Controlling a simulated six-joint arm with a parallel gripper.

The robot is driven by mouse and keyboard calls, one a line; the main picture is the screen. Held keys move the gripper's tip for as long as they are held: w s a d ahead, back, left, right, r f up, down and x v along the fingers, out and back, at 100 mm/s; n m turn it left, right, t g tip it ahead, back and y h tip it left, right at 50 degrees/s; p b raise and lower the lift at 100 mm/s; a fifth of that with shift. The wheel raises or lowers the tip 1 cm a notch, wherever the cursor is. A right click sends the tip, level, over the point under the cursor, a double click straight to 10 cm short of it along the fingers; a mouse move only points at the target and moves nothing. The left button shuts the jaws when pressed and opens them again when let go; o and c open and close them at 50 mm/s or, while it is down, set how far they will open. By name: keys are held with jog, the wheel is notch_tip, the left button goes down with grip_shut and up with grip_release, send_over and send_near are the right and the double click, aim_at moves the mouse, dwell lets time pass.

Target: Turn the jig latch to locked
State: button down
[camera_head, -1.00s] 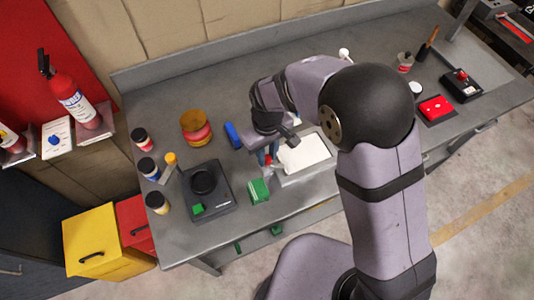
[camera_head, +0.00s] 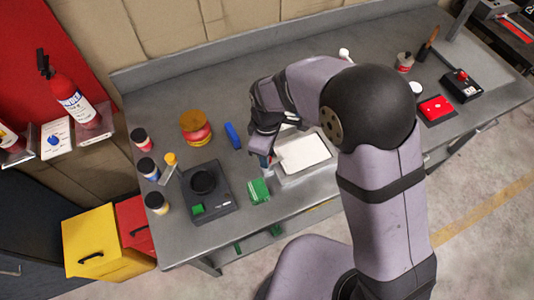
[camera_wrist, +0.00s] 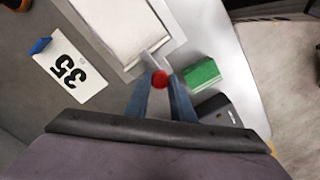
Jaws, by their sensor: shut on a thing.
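The jig is a grey frame with a white panel (camera_head: 302,152) on the bench; the panel also shows in the wrist view (camera_wrist: 115,22). A red knob (camera_wrist: 160,79) sits beside a small pale grey lever piece (camera_wrist: 153,58) at the jig's edge, and looks like the latch handle. My gripper (camera_head: 266,164) is over the jig's near left edge. In the wrist view my gripper's fingertips (camera_wrist: 161,84) are closed around the red knob. The latch is mostly hidden by my arm in the head view, and I cannot read its locked mark.
A green block (camera_head: 258,190) stands close beside my gripper. A black scale-like device (camera_head: 206,192) is left of it. A blue object (camera_head: 232,135) lies behind. Jars (camera_head: 147,168) line the bench's left edge.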

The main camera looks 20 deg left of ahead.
jog(key=shift+w+a+r, duration=0.1)
jog(key=c, duration=1.5)
grip_release()
jog(key=shift+c, duration=0.2)
jog(key=shift+r+b, duration=1.15)
jog(key=shift+r, duration=2.5)
